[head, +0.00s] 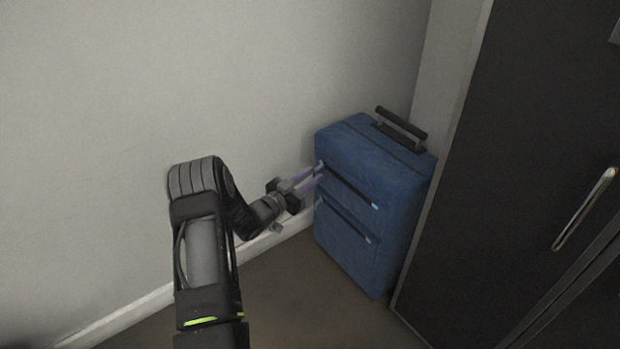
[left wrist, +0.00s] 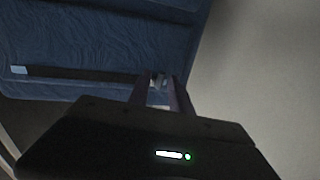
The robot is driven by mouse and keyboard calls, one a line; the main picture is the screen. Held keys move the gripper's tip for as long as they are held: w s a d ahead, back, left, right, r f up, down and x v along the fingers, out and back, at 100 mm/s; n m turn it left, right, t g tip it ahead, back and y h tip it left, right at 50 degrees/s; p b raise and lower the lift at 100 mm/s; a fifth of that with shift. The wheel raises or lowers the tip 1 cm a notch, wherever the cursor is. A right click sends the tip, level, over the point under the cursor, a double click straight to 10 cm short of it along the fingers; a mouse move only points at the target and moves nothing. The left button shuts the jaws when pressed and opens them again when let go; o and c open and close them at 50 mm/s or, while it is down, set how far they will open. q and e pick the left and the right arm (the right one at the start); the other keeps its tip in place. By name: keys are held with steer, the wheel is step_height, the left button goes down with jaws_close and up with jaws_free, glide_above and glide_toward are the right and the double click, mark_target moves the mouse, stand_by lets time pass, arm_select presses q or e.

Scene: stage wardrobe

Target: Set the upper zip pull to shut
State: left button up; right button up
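A blue suitcase (head: 352,222) stands upright against the wall, with two slanting zips on its front. The upper zip (head: 350,188) has a small grey pull (head: 319,167) at its left end and a pale tab (head: 375,206) at its right end. My left gripper (head: 319,174) is at that left end, its purple fingers apart. In the left wrist view the pull (left wrist: 158,81) shows between the fingertips; I cannot tell whether they touch it. The pale tab (left wrist: 18,70) is at the far left there. My right gripper is not in view.
The lower zip (head: 345,222) runs below, with a pale tab (head: 367,240) at its right end. The suitcase has a black handle (head: 401,122) on top. A dark wardrobe (head: 500,170) stands close on its right. The floor in front is clear.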

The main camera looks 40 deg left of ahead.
arm_select(q)
jaws_close()
stand_by(1.1)
